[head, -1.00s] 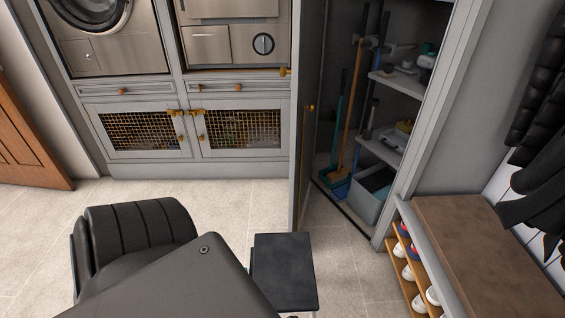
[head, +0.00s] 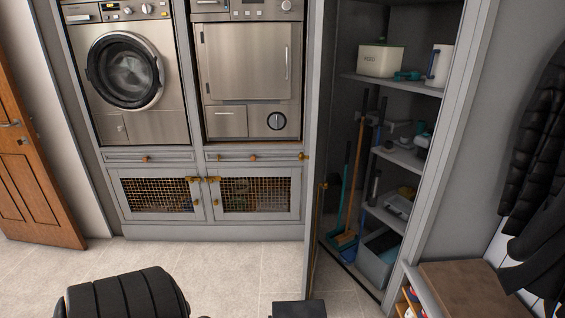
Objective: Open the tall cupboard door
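The tall cupboard (head: 450,130) stands right of the appliances. Its grey door (head: 316,150) is swung outward on its left side and seen nearly edge-on, with a wide gap to the interior. A small brass knob (head: 304,156) shows at the door's left face, and another brass piece (head: 323,187) shows lower on its edge. Inside are shelves, brooms and a grey bin (head: 378,258). Dark parts of my own arms show at the bottom edge, apart from the door in the picture. Neither gripper's fingers can be seen.
A bench (head: 465,290) with a shoe rack stands at the lower right, below hanging dark coats (head: 540,150). A washing machine (head: 125,70) and low mesh-front cabinets (head: 255,195) line the back wall. The floor (head: 225,270) before them is clear.

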